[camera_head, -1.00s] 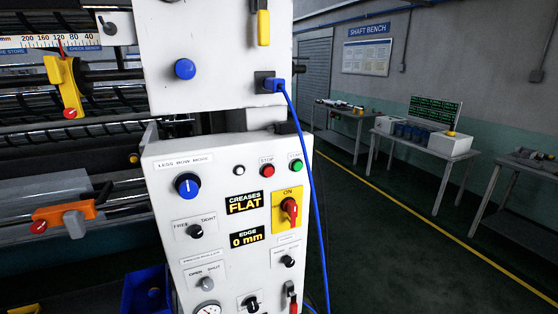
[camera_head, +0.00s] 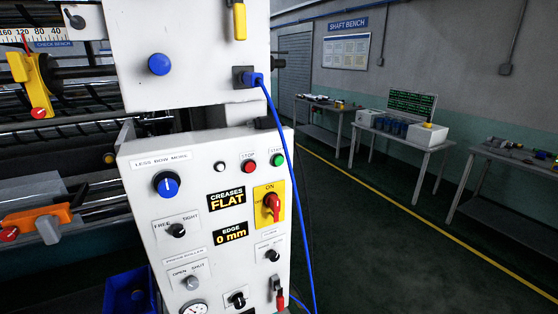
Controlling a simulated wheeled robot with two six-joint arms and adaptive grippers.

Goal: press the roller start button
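The green start button (camera_head: 277,160) is at the top right of the white control panel (camera_head: 150,200), under a small label that looks like START. The red stop button (camera_head: 250,166) is just to its left, under the label STOP. A blue cable (camera_head: 277,120) hangs down close to the right of the green button and does not cover it. Neither of my grippers shows in the head view, and nothing touches the panel.
The panel also carries a blue-and-black knob (camera_head: 167,184), a red switch on a yellow plate (camera_head: 270,204) and displays reading FLAT and 0 mm. Machine rollers stand at left. Floor to the right is clear, with benches (camera_head: 405,138) along the wall.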

